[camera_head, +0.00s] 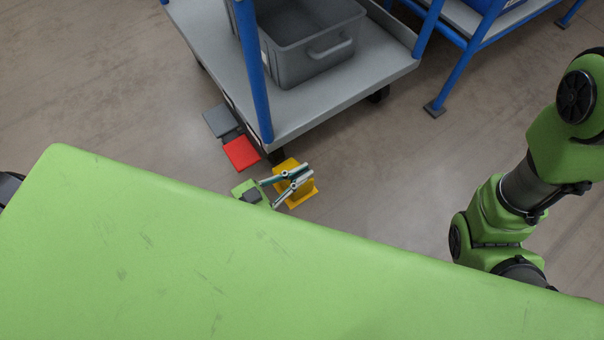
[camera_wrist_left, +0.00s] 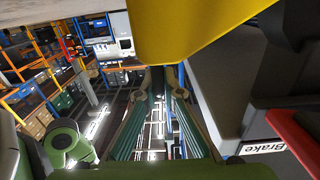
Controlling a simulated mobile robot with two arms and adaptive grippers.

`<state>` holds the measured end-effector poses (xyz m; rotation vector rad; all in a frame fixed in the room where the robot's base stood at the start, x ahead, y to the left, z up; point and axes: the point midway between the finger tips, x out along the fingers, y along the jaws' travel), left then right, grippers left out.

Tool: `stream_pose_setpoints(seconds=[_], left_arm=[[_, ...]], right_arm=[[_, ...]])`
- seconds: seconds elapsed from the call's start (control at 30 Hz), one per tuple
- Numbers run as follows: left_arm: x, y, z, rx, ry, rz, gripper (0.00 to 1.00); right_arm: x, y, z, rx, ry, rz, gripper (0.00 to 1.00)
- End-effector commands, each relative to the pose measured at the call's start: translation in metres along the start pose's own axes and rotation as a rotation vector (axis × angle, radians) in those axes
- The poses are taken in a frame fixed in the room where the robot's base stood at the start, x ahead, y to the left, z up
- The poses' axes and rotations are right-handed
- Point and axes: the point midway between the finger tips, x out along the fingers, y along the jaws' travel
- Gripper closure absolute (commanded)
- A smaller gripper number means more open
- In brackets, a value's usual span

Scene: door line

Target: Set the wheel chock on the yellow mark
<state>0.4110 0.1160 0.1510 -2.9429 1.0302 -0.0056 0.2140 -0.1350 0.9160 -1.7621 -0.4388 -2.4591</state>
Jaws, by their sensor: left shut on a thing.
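The yellow wheel chock (camera_head: 302,190) is low beside the near corner of the cart, close to a caster wheel. My left gripper (camera_head: 302,174) is shut on it, with the fingers crossing over its top. In the left wrist view the chock (camera_wrist_left: 190,30) fills the upper middle, at the tips of the left gripper (camera_wrist_left: 160,78). I cannot tell a separate yellow mark from the chock, nor whether the chock touches the floor. Of my right arm only green links show at the right; its gripper is out of view.
The grey cart (camera_head: 345,105) with blue posts carries a grey bin (camera_head: 310,45). A red pedal (camera_head: 241,153) and a grey pedal (camera_head: 222,121) stick out at its left side. A blue-legged rack (camera_head: 455,75) stands at upper right. Floor (camera_head: 400,180) right of the chock is clear.

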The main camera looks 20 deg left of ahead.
Motion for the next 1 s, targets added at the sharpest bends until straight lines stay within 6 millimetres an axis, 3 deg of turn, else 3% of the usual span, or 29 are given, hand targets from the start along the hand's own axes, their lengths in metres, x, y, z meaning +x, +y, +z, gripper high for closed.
stream_pose_setpoints(seconds=[0.1, 0.33, 0.77, 0.8, 0.87, 1.0], left_arm=[[-0.001, 0.0, 0.006, 0.001, 0.004, 0.0, 1.0], [-0.005, 0.004, 0.033, 0.002, 0.004, 0.002, 1.0], [-0.006, 0.005, 0.035, 0.002, 0.004, 0.003, 1.0], [-0.007, 0.005, 0.037, 0.001, 0.0, 0.002, 0.87], [-0.007, 0.005, 0.036, 0.001, 0.0, 0.003, 0.76], [-0.007, 0.005, 0.036, 0.001, 0.0, 0.003, 0.76]], right_arm=[[0.001, -0.002, -0.007, -0.002, 0.019, -0.006, 1.0], [-0.019, -0.008, -0.018, -0.004, 0.028, -0.01, 1.0], [-0.019, -0.009, -0.019, -0.004, 0.031, -0.012, 1.0], [-0.019, -0.008, -0.019, -0.004, 0.031, -0.012, 1.0], [-0.019, -0.008, -0.019, -0.004, 0.031, -0.012, 1.0], [-0.019, -0.008, -0.019, -0.004, 0.031, -0.012, 1.0]])
